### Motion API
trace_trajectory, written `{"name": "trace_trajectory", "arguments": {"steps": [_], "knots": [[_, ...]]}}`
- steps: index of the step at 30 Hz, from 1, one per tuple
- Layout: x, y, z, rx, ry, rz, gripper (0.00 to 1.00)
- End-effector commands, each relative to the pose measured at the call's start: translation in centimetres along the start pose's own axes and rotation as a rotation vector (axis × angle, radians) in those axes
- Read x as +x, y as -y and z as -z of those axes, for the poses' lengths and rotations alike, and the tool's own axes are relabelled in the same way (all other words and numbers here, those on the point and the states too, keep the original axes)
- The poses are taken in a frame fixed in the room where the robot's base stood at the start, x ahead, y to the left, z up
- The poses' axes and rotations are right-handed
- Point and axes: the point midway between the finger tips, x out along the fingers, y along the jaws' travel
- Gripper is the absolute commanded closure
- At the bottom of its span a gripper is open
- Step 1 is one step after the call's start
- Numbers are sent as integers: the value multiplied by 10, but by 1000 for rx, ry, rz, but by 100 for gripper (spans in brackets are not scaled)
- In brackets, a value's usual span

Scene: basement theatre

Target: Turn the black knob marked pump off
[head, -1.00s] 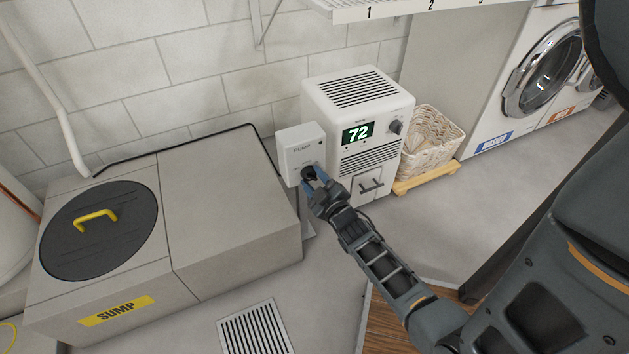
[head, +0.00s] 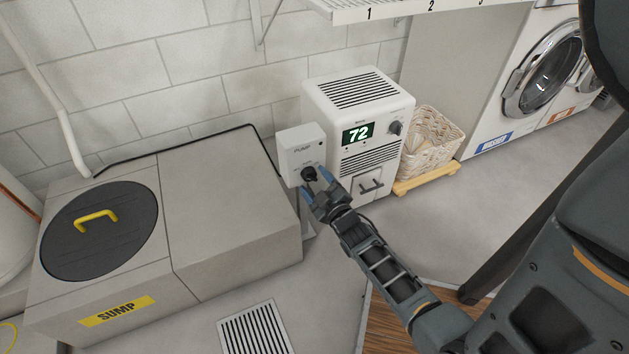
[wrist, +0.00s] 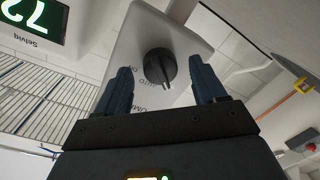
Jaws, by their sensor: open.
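The black knob (head: 309,174) is on the front of a white box marked PUMP (head: 300,147). In the wrist view the knob (wrist: 160,67) is round with a raised ridge. The lettering beside it reads AUTO and what looks like ON. A light mark on the knob's lower edge points towards my gripper's side; I cannot read a label there. My gripper (head: 314,184) is open and empty, just in front of the knob. In the wrist view its blue-tipped fingers (wrist: 165,80) stand on either side of the knob, apart from it.
A white unit showing 72 (head: 358,132) with its own dark knob (head: 396,127) stands right beside the pump box. The grey sump box (head: 225,215) is to the left. A wicker basket (head: 433,140) and washer (head: 545,75) are at right. A shelf (head: 400,8) hangs above.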

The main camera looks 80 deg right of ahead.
Motion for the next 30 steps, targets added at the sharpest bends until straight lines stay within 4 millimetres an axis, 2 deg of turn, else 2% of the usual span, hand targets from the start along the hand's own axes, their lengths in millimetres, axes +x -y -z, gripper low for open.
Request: {"name": "trace_trajectory", "arguments": {"steps": [6, 12, 17, 30], "knots": [[-37, -1, 1, -1, 3, 1, 30], [-62, 0, 0, 0, 1, 2, 30], [-68, 0, 1, 0, -1, 1, 30], [-68, 0, 0, 0, 0, 1, 30]]}}
